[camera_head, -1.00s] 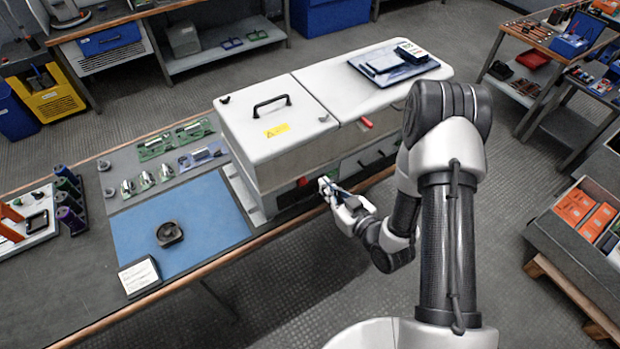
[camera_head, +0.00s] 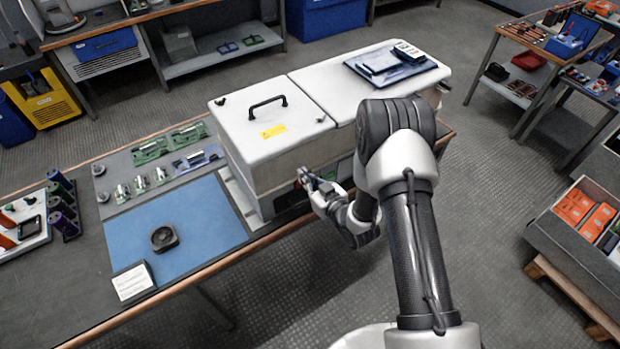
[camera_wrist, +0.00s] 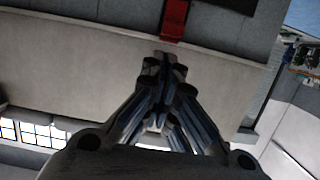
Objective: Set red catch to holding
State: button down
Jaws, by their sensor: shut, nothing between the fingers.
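My gripper (camera_wrist: 165,65) is shut and empty. Its fingertips lie just below the red piece in that view; I cannot tell whether they touch it. In the head view my gripper (camera_head: 305,175) is at the front face of the white housing (camera_head: 275,150), near its lower edge. A small red spot (camera_head: 298,184) shows beside the fingertips. My arm hides the housing front further right.
The housing stands on a bench with a blue mat (camera_head: 180,225), a round black part (camera_head: 164,238) and a small card (camera_head: 133,281). A black handle (camera_head: 267,104) sits on the lid. Floor in front of the bench is open.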

jog(key=shift+f, duration=0.55)
notch_tip(320, 180, down, 2)
jog(key=shift+f+b, duration=0.2)
jog(key=shift+b, duration=1.05)
